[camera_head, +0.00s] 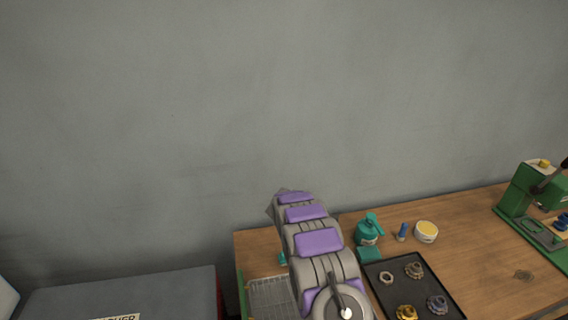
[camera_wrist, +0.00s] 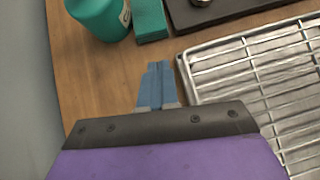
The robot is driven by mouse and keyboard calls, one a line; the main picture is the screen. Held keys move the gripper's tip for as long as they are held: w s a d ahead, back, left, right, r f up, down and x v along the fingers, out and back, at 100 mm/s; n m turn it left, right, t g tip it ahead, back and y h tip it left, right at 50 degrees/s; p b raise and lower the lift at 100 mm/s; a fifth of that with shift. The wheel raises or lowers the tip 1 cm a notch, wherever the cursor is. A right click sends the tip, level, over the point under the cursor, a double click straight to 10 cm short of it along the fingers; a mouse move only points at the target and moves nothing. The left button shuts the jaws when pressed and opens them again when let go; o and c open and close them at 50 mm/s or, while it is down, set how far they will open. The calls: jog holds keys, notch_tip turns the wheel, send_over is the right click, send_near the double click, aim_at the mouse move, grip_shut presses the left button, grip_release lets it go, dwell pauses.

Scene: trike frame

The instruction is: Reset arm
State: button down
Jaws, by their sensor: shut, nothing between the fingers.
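My arm (camera_head: 318,243), grey with purple pads, reaches out over the left end of the wooden table in the head view. Its far end hides my gripper there. In the wrist view my gripper (camera_wrist: 158,68) shows as two blue fingers. The fingers are together, with nothing between them. They point across the table toward a teal bottle and a teal block, and I see no contact with either. The wire rack lies just to the right of the fingers.
The wooden table (camera_head: 505,262) holds a teal bottle (camera_head: 368,230), a teal block (camera_wrist: 150,20), a wire rack (camera_wrist: 258,65), a blue cylinder (camera_head: 403,232), a yellow-topped tub (camera_head: 426,232), a black tray (camera_head: 385,264) with several gears and a green press (camera_head: 519,192). A grey wall stands behind.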

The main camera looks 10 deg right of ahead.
jog(key=s+a+r+m+y+b, duration=0.15)
jog(key=s+a+r+m, duration=0.3)
jog(key=s+r, duration=0.55)
jog(key=s+a+r+m+y+b, duration=0.1)
jog(key=s+a+r+m+y, duration=0.3)
jog(key=s+r, duration=0.6)
jog(key=s+a+m+y, duration=0.1)
jog(key=s+a+m, duration=0.1)
jog(key=s, duration=0.7)
jog(key=s+a+m+y+b, duration=0.1)
jog(key=s+a+m, duration=0.2)
jog(key=s+a, duration=0.2)
jog(key=s+a+r+m+y+b, duration=0.1)
jog(key=s+a, duration=0.3)
jog(key=s, duration=0.8)
jog(key=shift+s+m, duration=0.35)
jog(key=shift+m, duration=0.5)
jog(key=shift+a, duration=0.1)
